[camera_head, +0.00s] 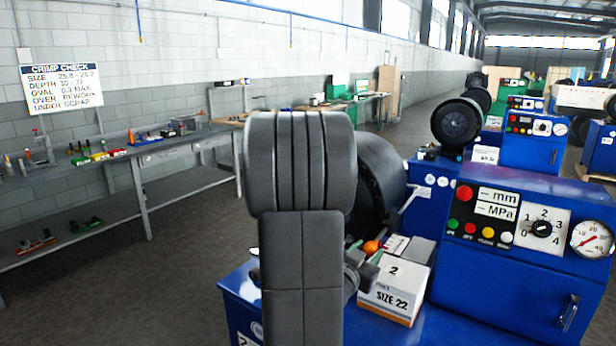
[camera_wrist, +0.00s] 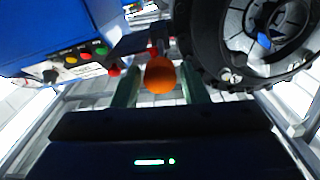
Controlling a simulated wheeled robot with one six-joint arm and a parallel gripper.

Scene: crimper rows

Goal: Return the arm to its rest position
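My gripper (camera_wrist: 159,68) shows in the wrist view as two greenish fingers set well apart. An orange ball knob (camera_wrist: 160,76) appears between them, with a gap on each side. I cannot tell how far beyond the fingertips the knob lies. In the head view the orange knob (camera_head: 371,247) shows just right of my arm, at the lower end of a lever by the blue crimper (camera_head: 515,265). My dark grey arm stands upright in the middle of the head view and hides most of my gripper and part of the machine.
A box marked SIZE 22 (camera_head: 391,302) sits on the blue bench right of my arm. The black crimper head (camera_head: 380,182) is close behind my arm, and in the wrist view (camera_wrist: 215,60). A grey workbench (camera_head: 165,146) runs along the left wall. The floor between is clear.

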